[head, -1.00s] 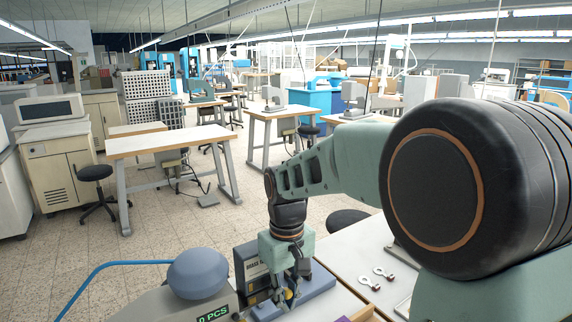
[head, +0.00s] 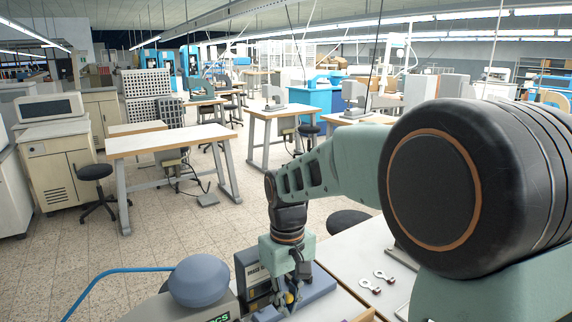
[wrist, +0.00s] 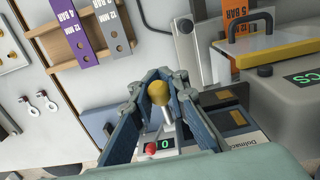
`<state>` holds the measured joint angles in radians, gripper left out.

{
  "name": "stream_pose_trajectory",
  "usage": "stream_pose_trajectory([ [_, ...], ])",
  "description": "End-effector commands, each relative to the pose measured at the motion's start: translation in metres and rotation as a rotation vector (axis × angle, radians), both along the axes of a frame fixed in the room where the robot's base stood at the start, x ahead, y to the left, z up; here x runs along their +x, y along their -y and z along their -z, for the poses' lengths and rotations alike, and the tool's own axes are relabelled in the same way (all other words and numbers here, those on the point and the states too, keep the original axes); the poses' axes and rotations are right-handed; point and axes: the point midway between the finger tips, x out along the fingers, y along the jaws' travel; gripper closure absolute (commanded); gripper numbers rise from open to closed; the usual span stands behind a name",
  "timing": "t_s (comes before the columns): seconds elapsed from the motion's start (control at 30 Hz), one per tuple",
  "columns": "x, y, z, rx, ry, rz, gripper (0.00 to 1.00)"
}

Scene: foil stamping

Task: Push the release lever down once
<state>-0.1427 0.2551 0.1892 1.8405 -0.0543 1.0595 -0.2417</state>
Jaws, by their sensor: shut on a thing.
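My gripper (head: 291,287) points down over a small grey device with a dark front (head: 256,275), at the bottom of the head view. In the wrist view my gripper's fingers (wrist: 160,78) close around a lever with a yellow knob (wrist: 158,93) and a metal shaft. The knob sits between the two fingers. The lever's base is partly hidden by my fingers.
A rounded blue-grey dome (head: 199,279) on a machine with a green counter stands left of my gripper. Keyring-like pieces (head: 377,280) lie on the white bench to the right. Purple and grey labelled bars (wrist: 75,32) lie on a wooden rack nearby.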

Motion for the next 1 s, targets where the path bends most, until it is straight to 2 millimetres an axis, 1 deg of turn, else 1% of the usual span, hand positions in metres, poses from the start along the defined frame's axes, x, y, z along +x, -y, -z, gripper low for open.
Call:
stream_pose_trajectory([
  [0.03,0.001,-0.002,-0.006,0.003,0.005,-0.001,1.00],
  [0.23,0.002,-0.002,-0.021,0.004,0.008,-0.001,1.00],
  [0.63,0.000,0.000,-0.033,0.002,0.007,0.000,1.00],
  [1.0,0.008,-0.004,-0.047,0.003,0.012,-0.001,1.00],
])
